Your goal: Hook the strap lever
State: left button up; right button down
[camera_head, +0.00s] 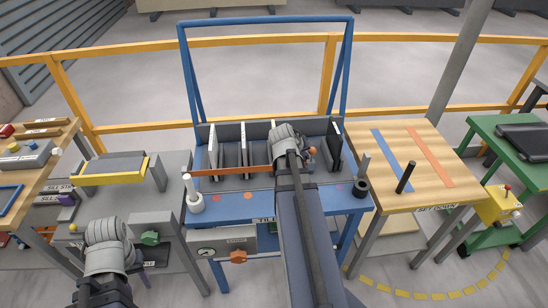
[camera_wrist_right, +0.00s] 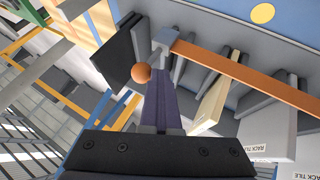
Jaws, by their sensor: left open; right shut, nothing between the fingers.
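The orange strap (camera_head: 232,171) runs across the front of the slotted rack (camera_head: 226,131) on the blue stand. In the right wrist view the strap (camera_wrist_right: 240,72) ends at a grey block (camera_wrist_right: 165,38). An orange ball knob (camera_head: 311,151), seemingly the lever's, is at the strap's right end; the knob (camera_wrist_right: 141,73) also shows beside my fingers in the wrist view. My right gripper (camera_wrist_right: 163,72) is shut and empty, close to the block and knob; contact cannot be told. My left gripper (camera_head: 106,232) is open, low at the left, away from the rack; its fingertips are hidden.
Dark and pale slabs stand in the rack slots. A white post (camera_head: 192,192) and a dark post (camera_head: 362,180) flank the rack front. A wooden table (camera_head: 425,190) stands right, a grey bench (camera_head: 160,202) left. A yellow rail (camera_head: 400,38) runs behind.

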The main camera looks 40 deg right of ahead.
jog(key=s+d, duration=0.5)
jog(key=d, duration=0.3)
jog(key=s+d, duration=0.5)
jog(key=d, duration=0.2)
jog(key=shift+s+d, duration=0.25)
jog(key=shift+d, duration=0.1)
pick_arm(q)
notch_tip(320, 180, up, 7)
jog(key=w+a+p, duration=0.1)
jog(key=p, duration=0.6)
pick_arm(e)
jog(key=a+r, duration=0.6)
jog(key=a, duration=0.4)
jog(key=shift+r, duration=0.4)
